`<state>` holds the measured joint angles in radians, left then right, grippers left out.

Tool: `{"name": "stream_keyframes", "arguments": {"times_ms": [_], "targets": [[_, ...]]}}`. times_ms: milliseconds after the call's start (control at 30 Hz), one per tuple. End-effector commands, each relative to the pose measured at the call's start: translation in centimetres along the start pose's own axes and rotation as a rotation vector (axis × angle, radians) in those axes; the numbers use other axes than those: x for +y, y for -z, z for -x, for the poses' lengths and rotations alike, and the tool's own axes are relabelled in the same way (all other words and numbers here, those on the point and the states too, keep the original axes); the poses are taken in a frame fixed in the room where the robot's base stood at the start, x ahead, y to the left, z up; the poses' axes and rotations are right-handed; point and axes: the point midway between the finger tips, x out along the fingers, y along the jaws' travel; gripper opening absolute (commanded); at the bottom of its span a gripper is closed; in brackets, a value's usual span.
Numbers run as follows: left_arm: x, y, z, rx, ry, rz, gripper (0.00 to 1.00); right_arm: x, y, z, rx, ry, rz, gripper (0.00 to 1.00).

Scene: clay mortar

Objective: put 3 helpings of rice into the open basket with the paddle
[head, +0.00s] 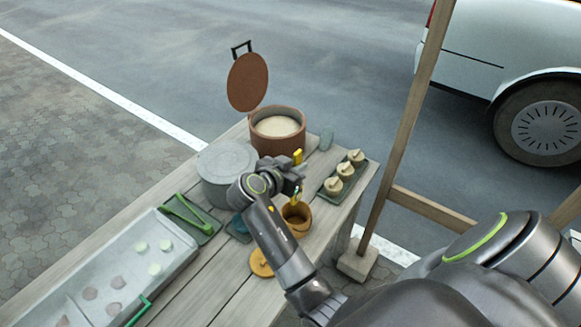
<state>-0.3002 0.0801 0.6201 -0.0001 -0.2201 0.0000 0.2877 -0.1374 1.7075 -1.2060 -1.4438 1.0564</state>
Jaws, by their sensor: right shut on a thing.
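My right gripper (296,184) is shut on the yellow paddle (297,157), whose upper end sticks up above the jaws. A yellow part also shows just below the jaws, over the open basket. The open basket (297,226) is a small ochre round container directly below the gripper, and its inside is partly hidden. An ochre round lid (261,263) lies on the table nearer me. Pale rice (277,126) fills the brown round pot (279,144) at the far end, with its brown lid (248,82) raised behind. Whether rice is on the paddle cannot be told.
A grey round stone vessel (222,164) stands left of my gripper. A dark tray (330,196) with three pale wrapped pieces lies to the right. Green tongs (186,214) and a long pale tray (176,244) with several discs lie left. A wooden post (405,130) rises beyond the table.

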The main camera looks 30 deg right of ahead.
Motion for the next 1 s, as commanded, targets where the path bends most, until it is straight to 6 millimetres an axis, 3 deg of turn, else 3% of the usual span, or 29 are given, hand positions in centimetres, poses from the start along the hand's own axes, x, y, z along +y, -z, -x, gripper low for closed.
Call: {"name": "stream_keyframes", "arguments": {"times_ms": [100, 467, 1000], "targets": [[0.0, 0.1, 0.5, 0.000, 0.000, 0.000, 0.36, 0.0, 0.1, 0.2, 0.005, 0.000, 0.001, 0.00], [0.1, -0.1, -0.6, 0.000, 0.000, 0.000, 0.36, 0.0, -1.2, -0.4, 0.006, 0.000, 0.000, 0.00], [0.5, -0.5, -4.8, 0.000, 0.000, 0.000, 0.36, 0.0, -6.2, -2.5, 0.007, 0.000, 0.000, 0.00]]}}
